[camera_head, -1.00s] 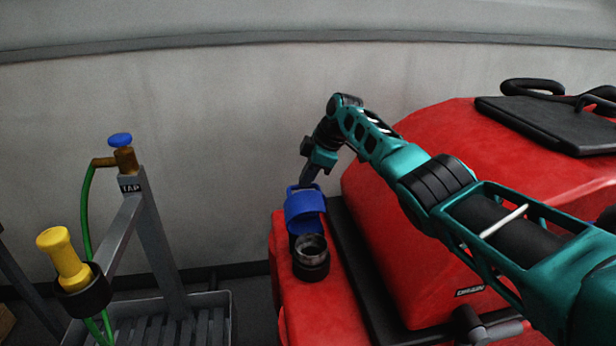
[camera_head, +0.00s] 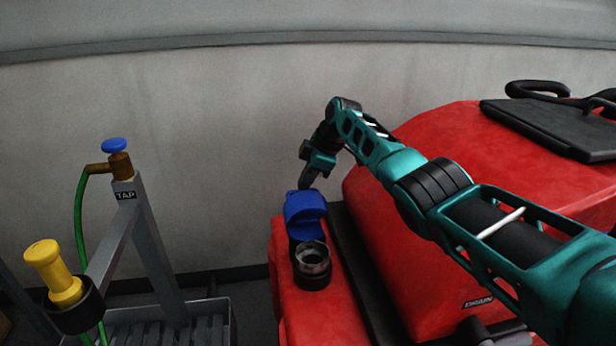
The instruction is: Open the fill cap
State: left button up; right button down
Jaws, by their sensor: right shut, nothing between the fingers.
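The blue fill cap (camera_head: 305,208) stands tilted up on its hinge at the back of the black filler neck (camera_head: 312,267). The round opening of the neck is uncovered and faces up. Both are on the red machine's (camera_head: 318,312) lower left deck. My right gripper (camera_head: 305,182) is shut and empty, pointing down just behind the top of the raised cap. I cannot tell whether its fingertips touch the cap. My left gripper is not in view.
A grey stand on the left carries a tap with a blue knob (camera_head: 115,146) and a green hose (camera_head: 79,210). A yellow nozzle (camera_head: 52,270) sits in a black holder. A black lid (camera_head: 545,125) lies on the red body. The wall is close behind.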

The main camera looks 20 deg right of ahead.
jog(key=p+v, duration=0.1)
jog(key=v, duration=1.1)
jog(key=shift+s+d+r, duration=0.15)
jog(key=shift+r, duration=0.2)
